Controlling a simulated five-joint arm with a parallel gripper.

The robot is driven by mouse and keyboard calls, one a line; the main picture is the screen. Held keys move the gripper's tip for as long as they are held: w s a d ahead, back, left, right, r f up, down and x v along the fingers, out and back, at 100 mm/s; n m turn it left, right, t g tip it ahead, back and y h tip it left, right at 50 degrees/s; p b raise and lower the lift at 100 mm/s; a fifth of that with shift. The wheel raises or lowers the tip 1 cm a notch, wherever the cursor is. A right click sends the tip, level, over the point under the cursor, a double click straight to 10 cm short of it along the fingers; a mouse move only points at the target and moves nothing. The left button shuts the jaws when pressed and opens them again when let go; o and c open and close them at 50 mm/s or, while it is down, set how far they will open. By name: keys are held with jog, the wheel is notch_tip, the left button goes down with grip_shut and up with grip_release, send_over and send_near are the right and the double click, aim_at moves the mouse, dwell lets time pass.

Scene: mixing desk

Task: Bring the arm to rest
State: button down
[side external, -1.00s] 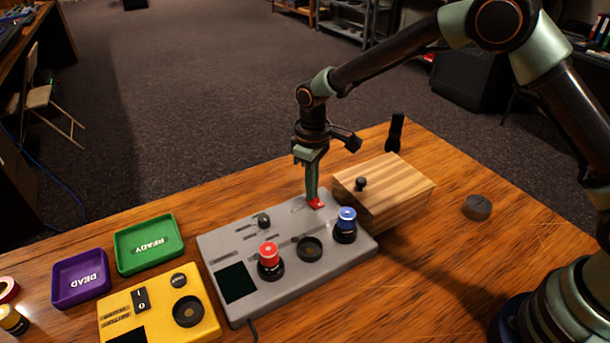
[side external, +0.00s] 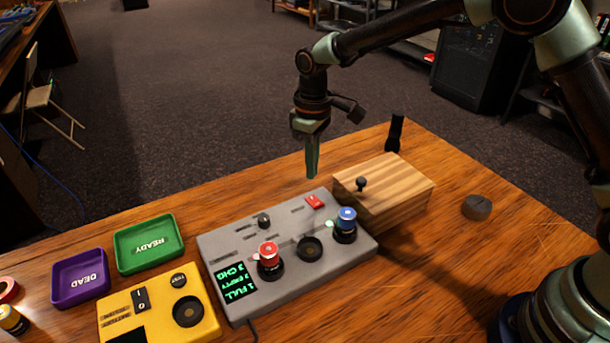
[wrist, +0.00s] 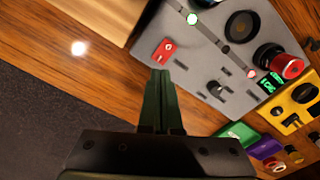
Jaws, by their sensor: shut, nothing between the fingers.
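My gripper (side external: 312,176) is shut and empty, pointing down in the air above the back edge of the grey mixing panel (side external: 218,246). In the wrist view my gripper (wrist: 159,74) shows its fingers together, close to the red switch in the picture. The red switch (side external: 315,201) is on the panel's back right. The panel's screen (side external: 236,282) is lit with green text. A red-capped cell (side external: 268,253) and a blue-capped cell (side external: 346,218) stand in round sockets, with an empty socket (side external: 309,249) between them. A small green light shows beside the blue one.
A wooden box (side external: 390,190) with a dark knob stands right of the panel. A yellow device (side external: 150,310), a green READY tray (side external: 149,243) and a purple DEAD tray (side external: 80,278) are on the left. A dark round piece (side external: 477,207) lies at right.

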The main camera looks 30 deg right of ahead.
jog(key=shift+r, duration=0.55)
jog(key=s+d+r+m+t, duration=0.1)
jog(key=s+d+r, duration=0.25)
jog(key=r, duration=0.25)
jog(key=s+d+r+m+t, duration=0.1)
jog(key=s+d+r+m, duration=0.15)
jog(key=d+r, duration=0.3)
jog(key=s+d+r+m+t, duration=0.1)
jog(key=s+d, duration=0.2)
jog(key=s, duration=0.3)
jog(key=s+d+r+m+t, duration=0.1)
jog(key=s+d+t, duration=0.1)
jog(key=s, duration=0.4)
jog(key=shift+s+d+r+t, duration=0.15)
jog(key=shift+s+d+t, duration=0.2)
jog(key=shift+d, duration=0.4)
jog(key=shift+m, duration=0.25)
